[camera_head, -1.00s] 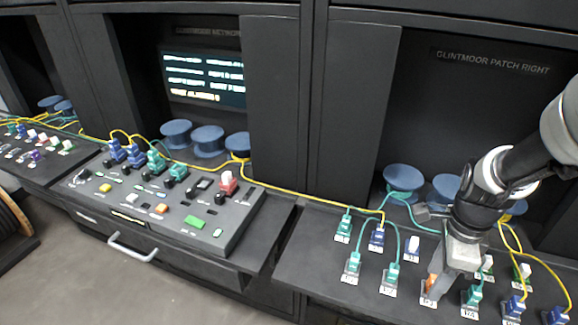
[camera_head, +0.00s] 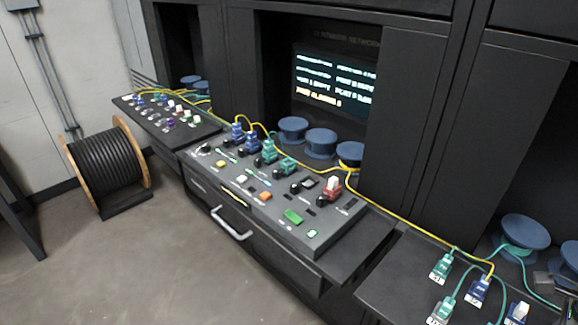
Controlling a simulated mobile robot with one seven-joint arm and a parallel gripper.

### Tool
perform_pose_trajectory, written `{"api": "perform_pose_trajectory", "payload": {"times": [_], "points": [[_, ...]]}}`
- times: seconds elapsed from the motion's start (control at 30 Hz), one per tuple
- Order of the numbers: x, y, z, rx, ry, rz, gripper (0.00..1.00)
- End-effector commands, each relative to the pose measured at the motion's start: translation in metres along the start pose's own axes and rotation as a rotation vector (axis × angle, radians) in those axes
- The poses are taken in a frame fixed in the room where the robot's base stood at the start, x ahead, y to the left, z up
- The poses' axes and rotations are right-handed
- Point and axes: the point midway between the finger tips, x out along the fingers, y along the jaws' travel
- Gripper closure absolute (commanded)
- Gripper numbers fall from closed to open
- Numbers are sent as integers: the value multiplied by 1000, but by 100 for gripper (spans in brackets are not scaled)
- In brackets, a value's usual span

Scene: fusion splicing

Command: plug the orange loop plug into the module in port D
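The orange loop plug is not in view now, and neither are my gripper's fingers. At the right edge a dark piece (camera_head: 550,281), probably part of my own wrist, shows above the patch panel on the right. The centre console (camera_head: 325,240) has a row of seated plugs along its back: blue plugs (camera_head: 251,142), teal plugs (camera_head: 268,152) and a red module with a white top (camera_head: 332,188). Port letters are too small to read, so I cannot tell which is port D.
The right patch panel (camera_head: 385,285) holds teal plugs (camera_head: 441,268) and a blue plug (camera_head: 479,290). A yellow cable (camera_head: 400,217) runs from the console to it. A left panel (camera_head: 195,130), a drawer handle (camera_head: 231,224) and a cable drum (camera_head: 105,165) also show.

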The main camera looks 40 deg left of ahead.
Motion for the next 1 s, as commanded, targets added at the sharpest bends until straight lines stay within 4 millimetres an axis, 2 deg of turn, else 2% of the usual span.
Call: {"api": "perform_pose_trajectory", "payload": {"times": [0.6, 0.83, 1.0], "points": [[0, 0, 0, 0, 0, 0, 59], [0, 0, 0, 0, 0, 0, 98], [0, 0, 0, 0, 0, -1, 100]]}}
